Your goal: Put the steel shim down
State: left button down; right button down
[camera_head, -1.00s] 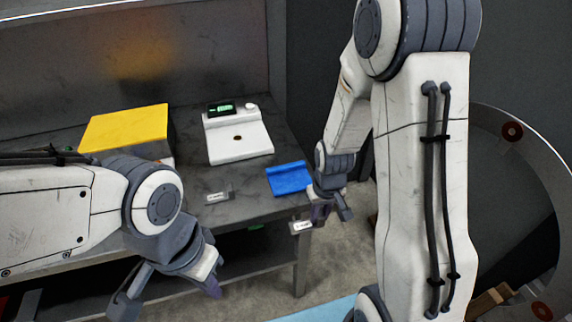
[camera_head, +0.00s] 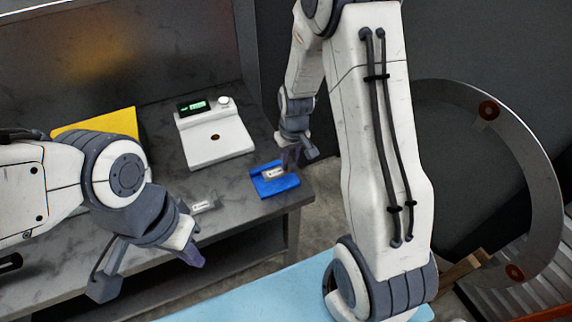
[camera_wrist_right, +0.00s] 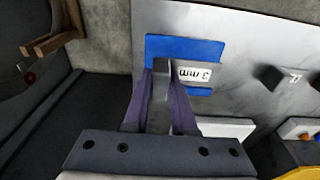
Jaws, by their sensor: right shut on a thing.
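The steel shim (camera_head: 273,173) carries a white label, which reads "3 mm" in the right wrist view (camera_wrist_right: 195,75). My right gripper (camera_head: 290,157) is shut on it at the blue tray (camera_head: 278,188), near the bench's right corner. In the right wrist view my purple fingers (camera_wrist_right: 163,80) grip the grey piece, with the blue tray (camera_wrist_right: 185,47) behind it. I cannot tell whether the shim touches the tray. My left gripper (camera_head: 150,272) is open and empty in front of the bench, its two fingers wide apart.
A white scale (camera_head: 216,143) with a lit display stands behind the tray. Another labelled grey piece (camera_head: 206,205) lies on the bench (camera_head: 232,192) to the left. A yellow slanted panel (camera_head: 112,124) stands at the back left. A light blue surface (camera_head: 275,292) is in front.

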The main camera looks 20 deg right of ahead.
jog(key=shift+w+a+f, duration=0.15)
jog(key=shift+w+f, duration=0.25)
jog(key=shift+w, duration=0.3)
notch_tip(320, 180, down, 4)
jog(key=shift+r+p, duration=0.1)
jog(key=shift+p, duration=0.55)
jog(key=shift+f, duration=0.2)
jog(key=shift+f, duration=0.15)
jog(key=c, duration=0.7)
grip_release()
